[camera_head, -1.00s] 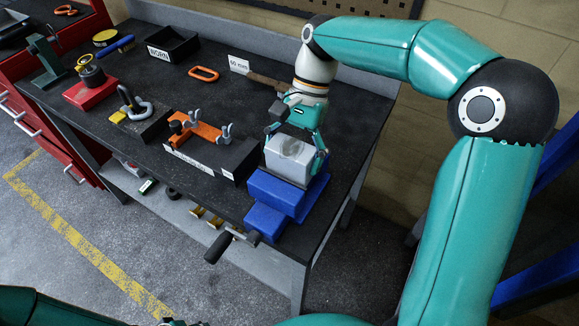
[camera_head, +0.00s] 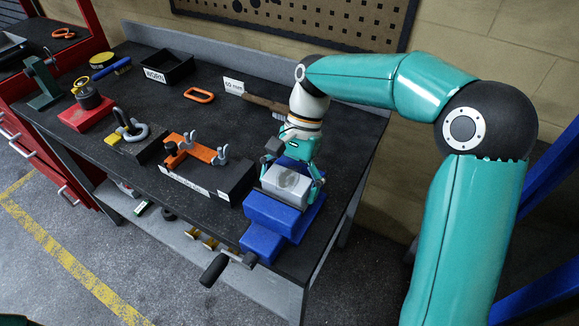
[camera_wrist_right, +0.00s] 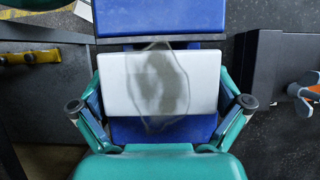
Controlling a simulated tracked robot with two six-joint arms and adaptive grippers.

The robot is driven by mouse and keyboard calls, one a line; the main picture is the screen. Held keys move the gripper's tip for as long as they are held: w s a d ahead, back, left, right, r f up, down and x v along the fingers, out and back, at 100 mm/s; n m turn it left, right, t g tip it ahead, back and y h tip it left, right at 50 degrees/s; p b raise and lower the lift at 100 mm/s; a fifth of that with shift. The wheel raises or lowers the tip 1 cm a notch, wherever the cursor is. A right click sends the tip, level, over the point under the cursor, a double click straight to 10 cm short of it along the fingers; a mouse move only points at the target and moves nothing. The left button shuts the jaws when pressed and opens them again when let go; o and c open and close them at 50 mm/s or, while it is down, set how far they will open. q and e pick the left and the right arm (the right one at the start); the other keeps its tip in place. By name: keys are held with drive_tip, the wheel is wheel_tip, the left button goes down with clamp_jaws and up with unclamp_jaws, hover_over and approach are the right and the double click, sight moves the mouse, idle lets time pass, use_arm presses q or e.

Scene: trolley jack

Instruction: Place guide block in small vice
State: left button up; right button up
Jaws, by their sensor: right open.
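The guide block (camera_head: 287,184) is a pale grey block with a darker patch on its face. It sits at the blue small vice (camera_head: 272,216), between its blue parts. In the right wrist view the block (camera_wrist_right: 120,85) lies across the vice (camera_wrist_right: 160,17), with a blue part above and below it. My right gripper (camera_head: 291,178) is over the vice, pointing down, with one finger at each end of the block. How deep the block sits is hidden. My left gripper is out of view.
Left of the vice is a dark block with an orange clamp piece (camera_head: 196,150). The vice handle (camera_head: 214,270) sticks out past the bench's front edge.

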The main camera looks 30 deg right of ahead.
drive_tip(key=p+v, duration=0.1)
drive_tip(key=v, duration=1)
drive_tip(key=shift+w+d+r, duration=0.1)
drive_tip(key=shift+d+r, duration=0.1)
drive_tip(key=shift+r, duration=0.05)
